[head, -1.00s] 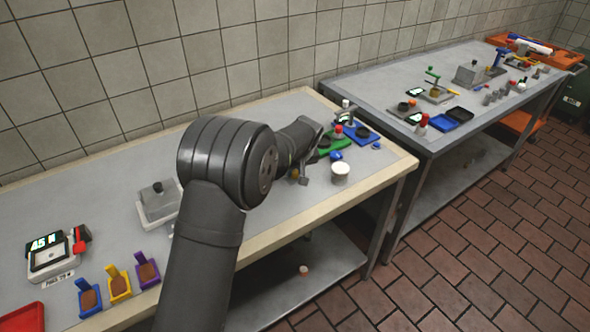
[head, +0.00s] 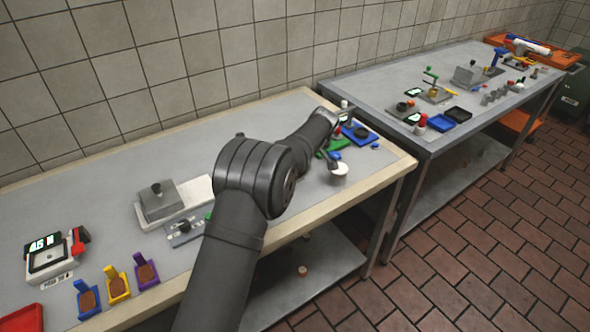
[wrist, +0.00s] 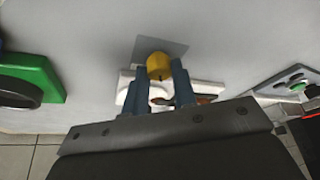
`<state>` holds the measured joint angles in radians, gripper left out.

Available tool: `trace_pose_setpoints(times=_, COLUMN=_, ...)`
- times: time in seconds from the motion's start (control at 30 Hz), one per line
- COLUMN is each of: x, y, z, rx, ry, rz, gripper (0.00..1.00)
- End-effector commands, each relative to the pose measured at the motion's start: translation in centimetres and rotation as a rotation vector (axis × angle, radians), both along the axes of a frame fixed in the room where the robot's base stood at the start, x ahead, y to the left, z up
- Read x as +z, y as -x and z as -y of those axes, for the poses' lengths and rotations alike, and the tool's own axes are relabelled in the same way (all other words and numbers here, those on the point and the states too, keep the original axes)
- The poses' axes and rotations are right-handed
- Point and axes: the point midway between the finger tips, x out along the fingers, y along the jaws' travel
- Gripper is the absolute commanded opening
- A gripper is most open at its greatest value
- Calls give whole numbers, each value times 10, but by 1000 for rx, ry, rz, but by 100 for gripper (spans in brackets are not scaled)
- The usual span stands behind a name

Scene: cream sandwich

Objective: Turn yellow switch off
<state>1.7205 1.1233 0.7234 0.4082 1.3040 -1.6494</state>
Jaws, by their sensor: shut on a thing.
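My gripper (wrist: 160,82) is shut on a yellow piece (wrist: 159,66) held between its two blue-grey fingertips. A flat grey square plate (wrist: 176,48) shows right behind the yellow piece; I cannot tell whether they are joined. In the head view the gripper's end (head: 334,155) is small and partly hidden by my arm, near the white-topped pot at the right end of the near table. I cannot make out a yellow switch for certain. A grey panel (head: 183,230) with a dark knob and a green button is partly behind my arm; a similar panel (wrist: 297,82) shows in the wrist view.
The white-topped pot (head: 339,174), a green stand (head: 338,145) and a blue stand (head: 360,133) are close around my gripper. A lidded grey box (head: 160,200), a scale (head: 52,257) and coloured holders (head: 117,283) stand left. The table's middle back is clear.

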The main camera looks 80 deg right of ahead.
Motion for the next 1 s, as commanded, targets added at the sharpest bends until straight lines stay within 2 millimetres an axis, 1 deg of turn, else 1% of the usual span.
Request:
trace_pose_setpoints(times=0.3, x=0, y=0, z=1, rx=113, ry=-1, rz=0, gripper=2)
trace_pose_setpoints(times=0.83, x=-1, y=0, z=1, rx=134, ry=-1, rz=-1, gripper=2)
trace_pose_setpoints(times=0.87, x=-1, y=0, z=1, rx=134, ry=-1, rz=-1, gripper=31)
trace_pose_setpoints(times=0.93, x=0, y=0, z=1, rx=134, ry=-1, rz=-1, gripper=45)
trace_pose_setpoints(times=0.97, x=0, y=0, z=1, rx=134, ry=-1, rz=-1, gripper=47)
trace_pose_setpoints(times=1.0, x=0, y=0, z=1, rx=134, ry=-1, rz=-1, gripper=47)
